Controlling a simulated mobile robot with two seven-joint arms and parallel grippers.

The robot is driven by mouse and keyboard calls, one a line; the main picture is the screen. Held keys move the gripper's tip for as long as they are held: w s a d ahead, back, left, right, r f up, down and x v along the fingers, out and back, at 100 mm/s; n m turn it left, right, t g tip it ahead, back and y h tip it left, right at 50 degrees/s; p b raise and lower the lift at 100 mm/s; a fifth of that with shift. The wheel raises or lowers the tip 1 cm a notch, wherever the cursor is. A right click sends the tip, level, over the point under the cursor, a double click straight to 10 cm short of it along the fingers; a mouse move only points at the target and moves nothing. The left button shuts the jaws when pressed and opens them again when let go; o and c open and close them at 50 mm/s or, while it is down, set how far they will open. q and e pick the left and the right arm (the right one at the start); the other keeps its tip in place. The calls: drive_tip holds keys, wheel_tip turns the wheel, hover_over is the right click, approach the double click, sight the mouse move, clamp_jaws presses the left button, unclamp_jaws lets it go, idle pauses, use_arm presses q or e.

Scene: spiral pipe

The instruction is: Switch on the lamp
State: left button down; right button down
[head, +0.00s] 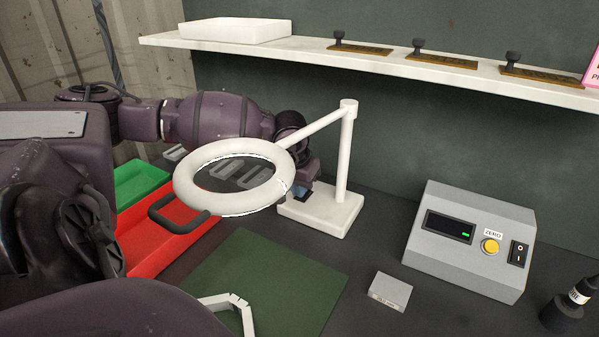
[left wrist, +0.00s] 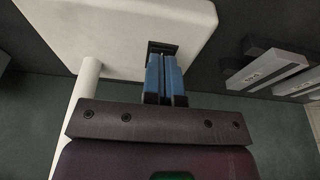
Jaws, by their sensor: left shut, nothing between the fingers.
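The lamp has a white ring head (head: 225,208), a white post and arm, and a white base (head: 332,212) standing on the dark bench. My left gripper (head: 304,193) reaches in from behind the ring to the left side of the base. In the left wrist view its blue fingers (left wrist: 166,75) are shut with nothing between them. Their tips are at a small dark switch (left wrist: 162,48) on the base; I cannot tell whether they touch it. The ring looks white, and whether it is lit is unclear. My right gripper does not show.
A red tray (head: 150,238) and green tray (head: 138,185) lie left of the lamp. A green mat (head: 280,290) with a white angled piece (head: 230,301) is in front. A grey box with display (head: 468,245) and a small block (head: 390,292) stand right. A shelf (head: 310,50) runs above.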

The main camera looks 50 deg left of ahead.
use_arm(q)
drive_tip(key=p+v, duration=0.1)
drive_tip(key=v, duration=0.9)
drive_tip(key=shift+s+r, duration=0.15)
drive_tip(key=shift+r, duration=0.2)
